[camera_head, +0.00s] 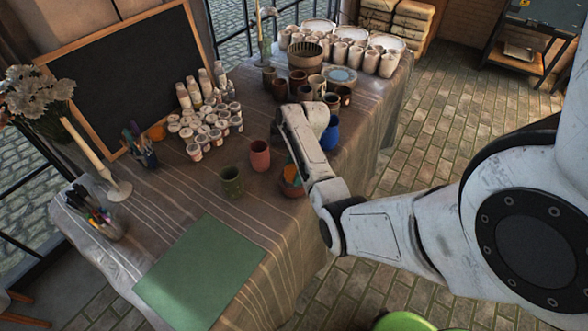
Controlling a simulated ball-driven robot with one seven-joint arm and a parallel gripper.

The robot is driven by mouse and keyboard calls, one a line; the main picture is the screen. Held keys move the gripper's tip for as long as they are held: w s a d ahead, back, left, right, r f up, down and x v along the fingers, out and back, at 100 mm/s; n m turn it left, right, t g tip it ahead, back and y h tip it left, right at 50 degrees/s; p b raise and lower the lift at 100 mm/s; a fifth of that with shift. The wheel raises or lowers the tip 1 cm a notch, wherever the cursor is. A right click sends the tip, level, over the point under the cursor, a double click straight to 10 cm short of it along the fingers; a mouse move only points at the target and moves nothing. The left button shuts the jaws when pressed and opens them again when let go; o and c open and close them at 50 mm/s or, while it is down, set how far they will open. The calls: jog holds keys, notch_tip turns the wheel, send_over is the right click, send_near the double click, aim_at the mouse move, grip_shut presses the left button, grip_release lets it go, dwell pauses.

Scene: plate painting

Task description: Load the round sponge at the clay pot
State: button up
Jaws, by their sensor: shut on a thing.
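A reddish-brown clay pot (293,190) stands near the front edge of the table, just left of my arm's white lower link. Something orange and teal shows at its top, too small to make out, and my arm covers its right side. My arm reaches in from the right and its end is over the table by the pot. My gripper's fingers are hidden behind the white link, so what they hold cannot be seen. I cannot pick out the round sponge for certain.
A green mat (200,272) lies front left. A green cup (231,181) and a reddish cup (260,155) stand left of the pot. A blue cup (331,134) stands close right of my arm. Several paint jars (205,128) and a blackboard (125,68) are farther back.

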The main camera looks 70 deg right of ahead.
aim_at(291, 170)
jog(key=shift+r+p, duration=1.55)
jog(key=shift+r, duration=1.55)
jog(key=shift+w, duration=0.1)
